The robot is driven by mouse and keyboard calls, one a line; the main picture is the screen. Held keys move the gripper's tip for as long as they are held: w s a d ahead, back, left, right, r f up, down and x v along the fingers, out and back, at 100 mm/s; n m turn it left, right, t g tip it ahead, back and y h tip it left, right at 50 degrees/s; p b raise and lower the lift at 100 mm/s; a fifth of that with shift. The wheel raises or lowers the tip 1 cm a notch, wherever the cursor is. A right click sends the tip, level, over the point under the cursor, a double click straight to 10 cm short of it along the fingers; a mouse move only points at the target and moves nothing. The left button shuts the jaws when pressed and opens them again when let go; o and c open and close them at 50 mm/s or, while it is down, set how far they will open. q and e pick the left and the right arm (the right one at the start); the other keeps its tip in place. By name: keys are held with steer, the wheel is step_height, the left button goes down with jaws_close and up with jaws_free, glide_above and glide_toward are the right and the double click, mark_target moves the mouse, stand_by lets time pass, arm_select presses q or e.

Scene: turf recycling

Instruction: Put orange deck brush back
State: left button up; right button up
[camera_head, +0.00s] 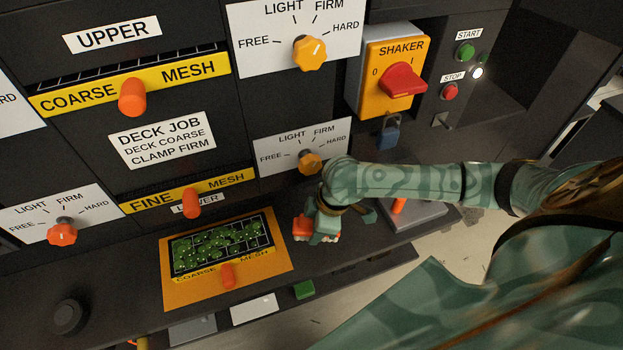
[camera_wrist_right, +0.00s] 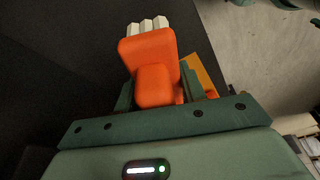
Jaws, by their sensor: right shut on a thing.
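The orange deck brush (camera_wrist_right: 148,48) fills the middle of the right wrist view, an orange block with pale bristles at its far end. It also shows in the head view (camera_head: 302,229), just above the dark ledge or touching it; I cannot tell which. My right gripper (camera_wrist_right: 157,90) is shut on the brush, one finger on each side. In the head view the right gripper (camera_head: 318,231) is right of the orange mesh tray. The gripper and arm partly hide the brush there. My left gripper is in neither view.
The orange coarse mesh tray (camera_head: 177,295) with green bits lies on the dark ledge. A grey tray (camera_head: 425,217) with an orange piece (camera_head: 398,206) lies right of the gripper. The machine front with knobs and a shaker switch (camera_head: 402,80) rises behind.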

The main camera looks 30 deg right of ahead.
steer(key=shift+w+d+f, duration=0.1)
steer(key=shift+w+d, duration=0.15)
steer(key=shift+w, duration=0.75)
steer(key=shift+f+b, duration=0.45)
steer(key=shift+f, duration=0.15)
step_height(320, 180, down, 6)
steer(key=b, duration=0.3)
steer(key=shift+w+r, duration=0.1)
steer(key=shift+r, duration=0.1)
steer(key=o, duration=1.3)
steer(key=p+v, duration=0.5)
steer(key=v, duration=0.7)
